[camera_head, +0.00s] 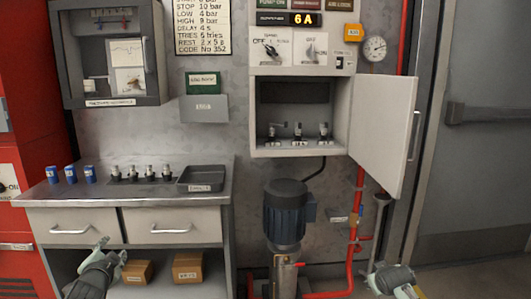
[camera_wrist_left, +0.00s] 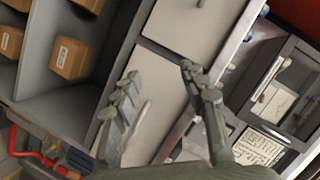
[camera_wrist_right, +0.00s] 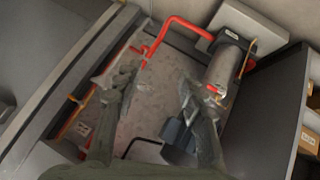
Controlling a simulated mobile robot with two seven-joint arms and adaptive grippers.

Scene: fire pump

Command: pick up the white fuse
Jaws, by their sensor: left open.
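Several small pale-and-dark fuses (camera_head: 148,171) stand in a row on the metal counter (camera_head: 130,197), between three blue fuses (camera_head: 71,174) and a dark tray (camera_head: 201,178). I cannot tell for sure which one is the white fuse. My left gripper (camera_head: 112,250) is open and empty, below the counter top and in front of the drawers, apart from the fuses. It also shows open in the left wrist view (camera_wrist_left: 160,78). My right gripper (camera_head: 392,280) is low at the right; in the right wrist view (camera_wrist_right: 155,82) its fingers are apart with nothing between them.
An open cabinet (camera_head: 253,120) with three small fittings inside has its door (camera_head: 382,130) swung out right. A blue pump motor (camera_head: 285,212) and red pipes (camera_head: 353,255) stand below it. Cardboard boxes (camera_head: 187,267) sit on the lower shelf. A wall box (camera_head: 67,50) overhangs the counter's left.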

